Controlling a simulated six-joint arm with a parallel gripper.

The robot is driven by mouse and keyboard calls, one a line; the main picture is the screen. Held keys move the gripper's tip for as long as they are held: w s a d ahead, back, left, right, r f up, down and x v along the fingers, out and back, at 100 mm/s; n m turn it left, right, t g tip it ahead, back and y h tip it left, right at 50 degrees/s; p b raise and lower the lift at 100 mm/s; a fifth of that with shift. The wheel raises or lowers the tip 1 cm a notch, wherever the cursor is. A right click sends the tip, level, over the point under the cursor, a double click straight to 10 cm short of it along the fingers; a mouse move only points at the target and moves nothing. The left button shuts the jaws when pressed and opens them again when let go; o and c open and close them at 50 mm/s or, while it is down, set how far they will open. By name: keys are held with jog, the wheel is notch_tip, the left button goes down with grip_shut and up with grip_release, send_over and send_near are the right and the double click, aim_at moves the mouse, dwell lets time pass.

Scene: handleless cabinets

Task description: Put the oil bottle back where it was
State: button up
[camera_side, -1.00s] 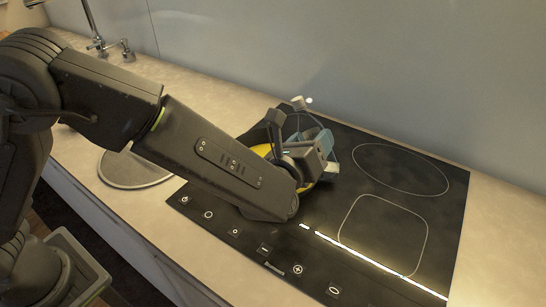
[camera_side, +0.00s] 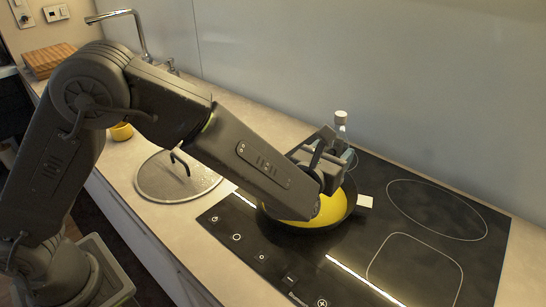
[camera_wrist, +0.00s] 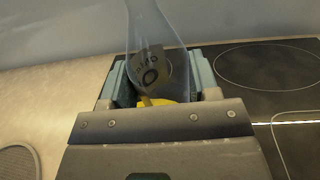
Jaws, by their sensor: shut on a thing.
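The oil bottle (camera_side: 341,131) is clear, with a pale cap, and stands roughly upright in my gripper (camera_side: 338,160) in the side view. The arm and gripper hide its lower part. In the wrist view the see-through bottle (camera_wrist: 155,40) with a dark label sits between the blue-grey fingers of my gripper (camera_wrist: 158,82), which is shut on it. I cannot tell how high the bottle's base is.
A yellow cup (camera_side: 121,131), a tap (camera_side: 135,30) and wooden boards (camera_side: 48,60) are farther left. The right cooktop is clear.

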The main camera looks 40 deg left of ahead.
jog(key=w+a+r+n+y, duration=0.1)
jog(key=w+a+y, duration=0.15)
jog(key=a, duration=0.95)
jog(key=w+a+n+y, duration=0.1)
jog(key=w+a, duration=0.2)
jog(key=a, duration=0.9)
jog(key=shift+g, duration=0.4)
jog(key=shift+s+a+f, duration=0.1)
jog(key=shift+a+f, duration=0.15)
jog(key=shift+f, duration=1.05)
jog(key=shift+s+a+f, duration=0.1)
jog(key=shift+a+f, duration=0.1)
jog(key=shift+f, duration=1.05)
jog(key=shift+s+a+f, duration=0.1)
jog(key=shift+a+f, duration=0.15)
jog(key=shift+f, duration=1.05)
jog(key=shift+f, duration=0.1)
jog(key=o, duration=1)
jog(key=shift+o, duration=0.2)
